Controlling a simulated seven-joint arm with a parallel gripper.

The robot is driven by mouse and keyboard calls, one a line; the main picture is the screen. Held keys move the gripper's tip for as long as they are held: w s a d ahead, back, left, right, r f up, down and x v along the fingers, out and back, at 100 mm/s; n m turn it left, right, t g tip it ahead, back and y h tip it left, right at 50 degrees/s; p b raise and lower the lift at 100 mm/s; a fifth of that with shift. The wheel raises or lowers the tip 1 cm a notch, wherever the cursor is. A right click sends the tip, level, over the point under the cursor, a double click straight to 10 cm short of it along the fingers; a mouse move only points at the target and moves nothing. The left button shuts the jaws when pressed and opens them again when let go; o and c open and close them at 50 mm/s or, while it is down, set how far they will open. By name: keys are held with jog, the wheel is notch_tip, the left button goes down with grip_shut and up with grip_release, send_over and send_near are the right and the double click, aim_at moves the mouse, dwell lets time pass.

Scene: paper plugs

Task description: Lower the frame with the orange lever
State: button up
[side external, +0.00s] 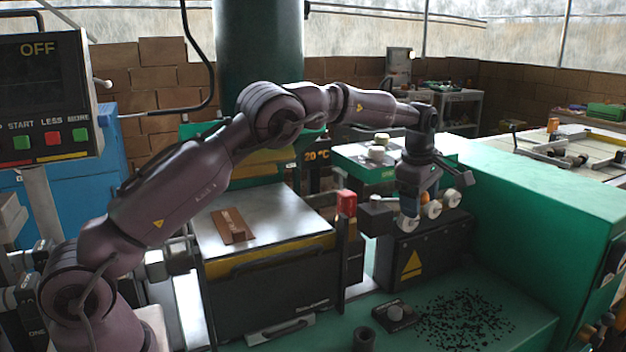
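A lever with a red-orange grip (346,202) stands upright at the right front corner of the metal-topped press, on a thin dark red post. My gripper (412,208) points down to the right of the lever, apart from it, over the black box with pale round knobs. Its fingertips are small and dark here, so I cannot tell whether they are open or touch a knob. A green and yellow framework (262,163) stands raised behind the metal plate, partly hidden by my arm. I cannot tell for sure whether it is the task's frame.
The black box (425,255) has a yellow warning triangle. A tall green housing (545,205) bounds the right.

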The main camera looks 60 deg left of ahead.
jog(key=s+r+m+h, duration=0.1)
jog(key=s+r+m, duration=0.55)
jog(key=r, duration=0.65)
jog(key=s+d+f+m, duration=0.1)
jog(key=s+d+m, duration=0.1)
jog(key=s+m, duration=0.4)
jog(key=s+d+f+m+t, duration=0.1)
jog(key=s+m, duration=0.5)
jog(key=s, duration=0.7)
jog(key=shift+s+d+f, duration=0.4)
jog(key=shift+d, duration=0.45)
jog(key=shift+m, duration=0.25)
